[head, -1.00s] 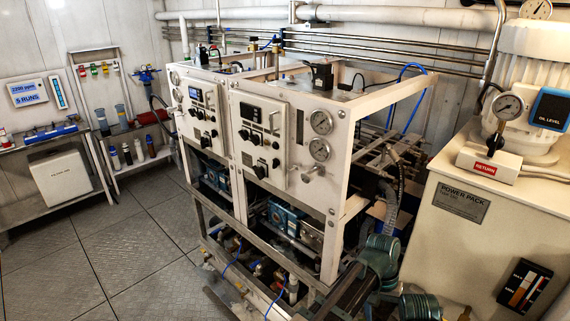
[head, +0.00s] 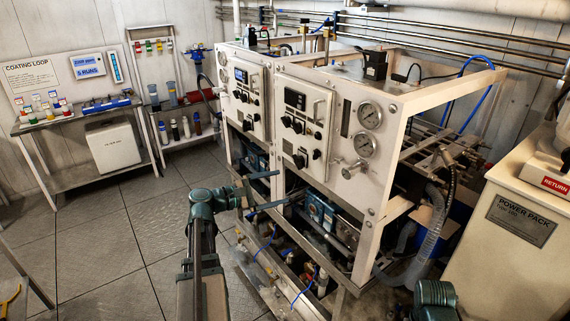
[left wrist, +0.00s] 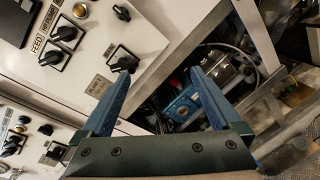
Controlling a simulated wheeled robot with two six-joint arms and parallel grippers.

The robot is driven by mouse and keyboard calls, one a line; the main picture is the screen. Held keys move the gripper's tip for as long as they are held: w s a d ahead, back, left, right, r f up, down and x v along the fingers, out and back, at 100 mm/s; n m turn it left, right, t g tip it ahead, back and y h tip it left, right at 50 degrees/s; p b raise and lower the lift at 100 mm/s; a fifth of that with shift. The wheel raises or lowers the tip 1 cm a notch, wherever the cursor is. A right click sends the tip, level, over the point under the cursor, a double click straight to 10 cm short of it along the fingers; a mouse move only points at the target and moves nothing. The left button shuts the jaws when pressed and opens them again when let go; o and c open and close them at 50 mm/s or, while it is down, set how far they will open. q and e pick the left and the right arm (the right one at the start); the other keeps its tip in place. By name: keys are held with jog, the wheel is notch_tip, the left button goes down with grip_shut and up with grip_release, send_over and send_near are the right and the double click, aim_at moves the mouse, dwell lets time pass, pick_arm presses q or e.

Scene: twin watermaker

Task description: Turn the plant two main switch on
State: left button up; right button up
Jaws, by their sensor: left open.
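Two white control panels, a left one (head: 245,95) and a right one (head: 303,120), face the aisle on a white frame. Each carries a small display and several black rotary switches. My left gripper (head: 282,189) is open and empty, in front of the frame below the panels. In the left wrist view its blue fingers (left wrist: 142,72) are spread. My right gripper is out of view.
The frame's lower bay holds blue pumps (head: 322,212) and hoses. A cream power pack (head: 515,225) stands at the right. A bench with bottles (head: 75,118) is at the left. The tiled floor (head: 100,230) left of the frame is clear.

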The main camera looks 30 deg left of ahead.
aim_at(295, 163)
pick_arm(q)
jog(key=s+a+r+n+t+y, duration=0.2)
jog(key=s+a+n, duration=0.1)
jog(key=a, duration=0.3)
jog(key=x, duration=1.4)
jog(key=shift+w+d+r, duration=0.1)
jog(key=shift+w+r, duration=0.05)
jog(key=shift+r, duration=0.2)
jog(key=shift+m, duration=0.3)
jog(key=c, duration=1.4)
